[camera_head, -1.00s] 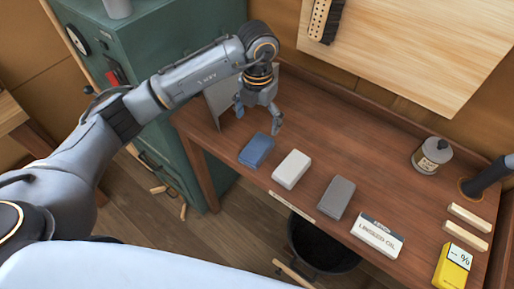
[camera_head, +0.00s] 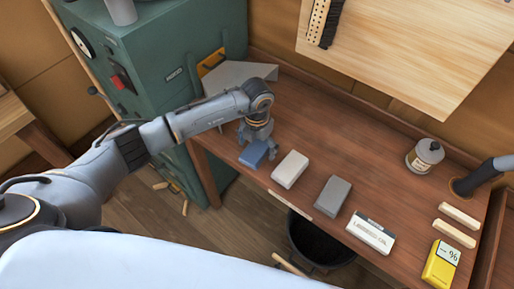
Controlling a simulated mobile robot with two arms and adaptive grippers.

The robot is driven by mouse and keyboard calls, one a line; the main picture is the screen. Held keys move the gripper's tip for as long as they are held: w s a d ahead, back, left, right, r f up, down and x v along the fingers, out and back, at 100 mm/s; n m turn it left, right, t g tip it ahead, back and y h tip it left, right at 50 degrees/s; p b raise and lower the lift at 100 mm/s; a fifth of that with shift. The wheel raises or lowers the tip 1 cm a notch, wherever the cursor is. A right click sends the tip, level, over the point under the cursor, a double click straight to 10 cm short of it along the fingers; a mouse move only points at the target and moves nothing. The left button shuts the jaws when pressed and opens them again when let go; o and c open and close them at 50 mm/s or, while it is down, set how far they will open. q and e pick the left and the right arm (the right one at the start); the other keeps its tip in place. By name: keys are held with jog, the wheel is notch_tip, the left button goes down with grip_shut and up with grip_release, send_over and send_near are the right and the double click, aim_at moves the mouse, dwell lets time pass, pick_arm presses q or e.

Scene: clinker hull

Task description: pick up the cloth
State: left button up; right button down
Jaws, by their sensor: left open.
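A blue block-shaped piece (camera_head: 253,155), perhaps the folded cloth, lies near the front edge of the wooden bench at its left end. A white block (camera_head: 290,169) and a grey block (camera_head: 333,195) of similar size lie to its right. I cannot tell for sure which of them is cloth. My left gripper (camera_head: 258,143) is open and points down, with its fingers right at the blue piece. Whether the fingers touch it is not clear. The gripper partly covers the blue piece's far side. My right gripper is not in view.
A linseed oil box (camera_head: 371,235), a yellow moisture meter (camera_head: 441,262), two pale wood strips (camera_head: 456,224) and a jar (camera_head: 424,156) are on the bench's right. A green cabinet (camera_head: 175,75) stands behind my left arm. A dark bucket (camera_head: 318,243) is below the front edge.

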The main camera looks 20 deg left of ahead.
aim_at(257, 147)
pick_arm(q)
jog(key=c, duration=1.2)
jog(key=shift+c, duration=0.2)
jog(key=shift+r, duration=0.45)
notch_tip(257, 147, up, 2)
jog(key=shift+r+b, duration=0.15)
jog(key=shift+b, duration=0.3)
jog(key=s+r, duration=0.1)
jog(key=s+r+b, duration=0.1)
jog(key=s+r, duration=0.2)
jog(key=shift+s+d+r+b, duration=0.15)
jog(key=shift+d+r+b, duration=0.1)
jog(key=shift+r+b, duration=0.15)
jog(key=s+r+b, duration=0.2)
jog(key=s+r, duration=0.3)
jog(key=s, duration=0.4)
jog(key=shift+s+d, duration=0.35)
jog(key=shift+d, duration=0.1)
jog(key=o, duration=0.6)
jog(key=c, duration=0.5)
